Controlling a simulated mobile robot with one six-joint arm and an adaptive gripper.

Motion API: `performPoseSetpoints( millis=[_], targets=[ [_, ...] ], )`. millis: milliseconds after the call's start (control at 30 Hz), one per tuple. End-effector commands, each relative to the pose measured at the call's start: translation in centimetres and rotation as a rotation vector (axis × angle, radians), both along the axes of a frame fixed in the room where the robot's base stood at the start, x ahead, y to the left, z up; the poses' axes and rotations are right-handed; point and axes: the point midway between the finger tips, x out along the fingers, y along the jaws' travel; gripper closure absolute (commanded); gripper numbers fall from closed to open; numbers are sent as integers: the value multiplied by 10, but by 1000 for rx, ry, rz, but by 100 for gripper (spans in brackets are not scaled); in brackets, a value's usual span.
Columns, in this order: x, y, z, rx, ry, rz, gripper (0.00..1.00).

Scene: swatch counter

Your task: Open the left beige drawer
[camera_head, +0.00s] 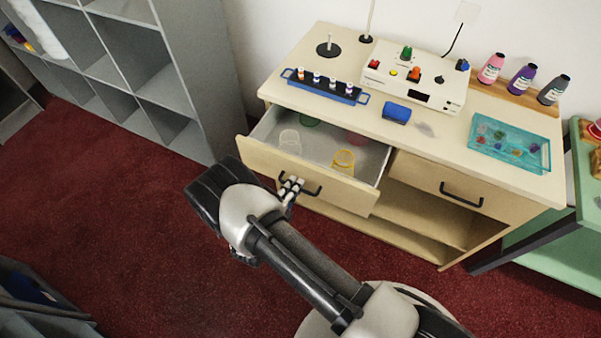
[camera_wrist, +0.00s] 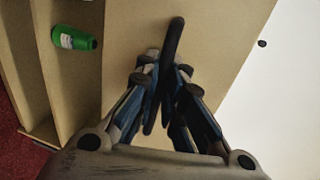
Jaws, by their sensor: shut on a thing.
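The left beige drawer (camera_head: 310,179) stands pulled out from the counter, and its inside shows from above. It holds a clear cup (camera_head: 290,141), a yellow cup (camera_head: 343,161), and green and reddish round things farther back. My gripper (camera_head: 291,187) is at the drawer's front, shut on its black handle (camera_head: 313,191). In the wrist view the handle (camera_wrist: 173,48) runs between the fingers of my gripper (camera_wrist: 160,85) against the beige front. Part of the handle is hidden by the fingers.
The right drawer (camera_head: 450,183) is closed above open shelves. The counter top (camera_head: 465,122) bears a blue rack, a control box, a blue sponge, a teal tray and several bottles. A grey shelf unit (camera_head: 185,85) stands at the left. Red carpet (camera_head: 110,220) is clear at left. A green bottle (camera_wrist: 75,38) shows in the wrist view.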

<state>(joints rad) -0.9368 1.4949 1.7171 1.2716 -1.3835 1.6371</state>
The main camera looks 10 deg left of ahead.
Motion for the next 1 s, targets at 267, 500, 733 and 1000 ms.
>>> performPoseSetpoints(
  millis=[267,500,733,1000],
  targets=[
    [-56,22,1,-1,-1,6,100],
    [-84,31,0,-1,-1,3,100],
    [-92,34,1,0,-2,1,100],
    [-92,34,1,0,-2,0,100]
  ],
)
